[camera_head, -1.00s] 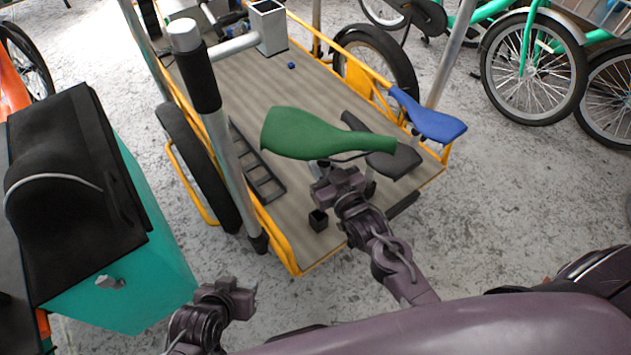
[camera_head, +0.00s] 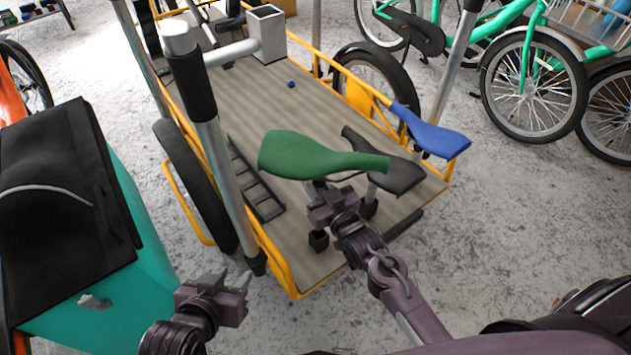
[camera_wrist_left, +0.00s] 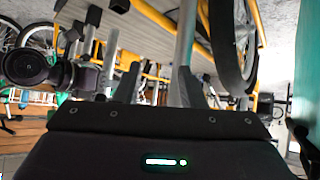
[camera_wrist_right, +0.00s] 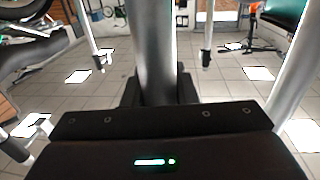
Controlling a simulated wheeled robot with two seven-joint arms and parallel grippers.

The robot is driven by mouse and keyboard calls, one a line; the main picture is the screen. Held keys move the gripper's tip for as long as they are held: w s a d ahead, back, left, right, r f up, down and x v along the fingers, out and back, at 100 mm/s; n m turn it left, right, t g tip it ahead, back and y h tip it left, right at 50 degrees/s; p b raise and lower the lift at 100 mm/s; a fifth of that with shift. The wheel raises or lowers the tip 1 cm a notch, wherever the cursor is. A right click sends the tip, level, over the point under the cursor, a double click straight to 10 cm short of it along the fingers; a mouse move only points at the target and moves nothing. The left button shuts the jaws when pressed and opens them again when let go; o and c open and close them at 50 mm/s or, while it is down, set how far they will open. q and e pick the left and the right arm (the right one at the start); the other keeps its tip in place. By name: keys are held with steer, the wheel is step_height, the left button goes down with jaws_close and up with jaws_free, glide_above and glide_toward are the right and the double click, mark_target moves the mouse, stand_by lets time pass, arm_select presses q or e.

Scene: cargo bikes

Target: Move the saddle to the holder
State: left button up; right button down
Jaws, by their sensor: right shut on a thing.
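The green saddle (camera_head: 310,156) is up above the cargo bed, its nose pointing right. My right gripper (camera_head: 325,198) is shut on the post under it; that post (camera_wrist_right: 154,50) runs upright between the fingers in the right wrist view. A small black square holder (camera_head: 318,241) stands on the bed just below my right gripper. I cannot tell whether the post's lower end is in it or above it. My left gripper (camera_head: 236,280) is open and empty beside the bed's near left corner; its fingers (camera_wrist_left: 158,88) are apart in the left wrist view.
A black saddle (camera_head: 395,172) on a post stands right behind the green one. A blue saddle (camera_head: 433,133) is at the bed's right edge. A silver pole (camera_head: 215,140) rises at the left. A teal box (camera_head: 135,285) with a black top is far left.

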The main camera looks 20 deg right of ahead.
arm_select(q)
steer(key=shift+w+r+t+h+b, duration=0.65)
steer(key=shift+w+r+t, duration=1.2)
steer(key=shift+r, duration=2.1)
steer(key=shift+w+r+t+h+b, duration=0.65)
steer(key=shift+w+r+t, duration=1.15)
steer(key=shift+r, duration=2.1)
steer(key=s+a+r+t+h+b, duration=0.1)
steer(key=s+r+t+h, duration=0.1)
steer(key=r+t, duration=0.2)
steer(key=s+r+t+h, duration=0.2)
steer(key=s+r+t, duration=0.1)
steer(key=r, duration=0.8)
steer(key=shift+a+t+b, duration=0.4)
steer(key=shift+t, duration=0.45)
arm_select(e)
step_height(320, 180, down, 4)
steer(key=shift+r, duration=0.1)
arm_select(q)
steer(key=shift+s+r+p, duration=0.1)
steer(key=shift+r+p, duration=0.55)
